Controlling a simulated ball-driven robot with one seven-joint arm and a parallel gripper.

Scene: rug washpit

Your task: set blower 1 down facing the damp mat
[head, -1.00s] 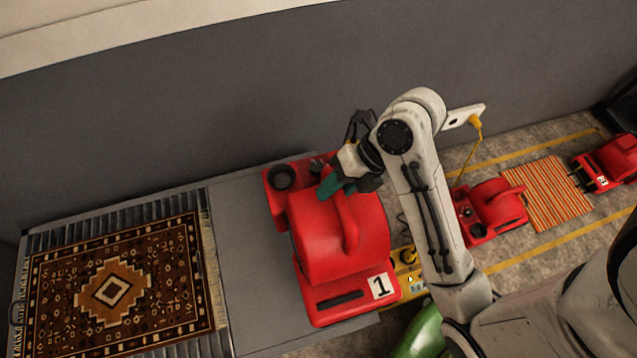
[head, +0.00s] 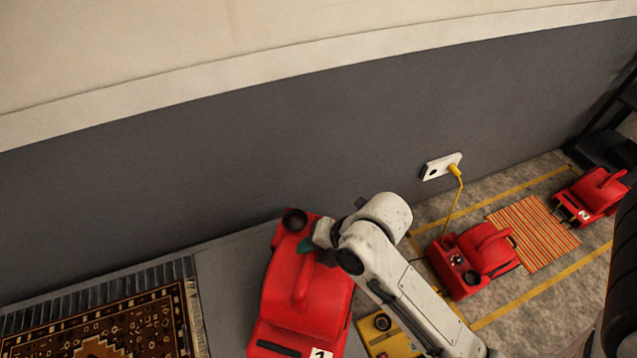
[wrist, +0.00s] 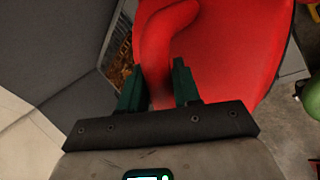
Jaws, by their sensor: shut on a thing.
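Blower 1 (head: 303,298), red with a white number label, is low in the middle of the head view, over the grey platform. Its labelled, slotted end points toward the bottom of the picture. Whether its base touches the platform I cannot tell. My gripper (wrist: 158,88) is shut on the blower's red handle (wrist: 165,35), with a green finger on each side. In the head view my gripper (head: 312,245) is partly hidden by my arm. A brown patterned rug (head: 110,325) lies left of the blower. An orange striped mat (head: 533,234) lies on the floor at right. Dampness is not visible on either.
A second red blower (head: 474,260) stands left of the striped mat, and another (head: 591,196) right of it. A yellow cable runs to a wall socket (head: 441,166). A yellow box (head: 388,340) is beside blower 1. The grey platform (head: 230,275) is bare between rug and blower.

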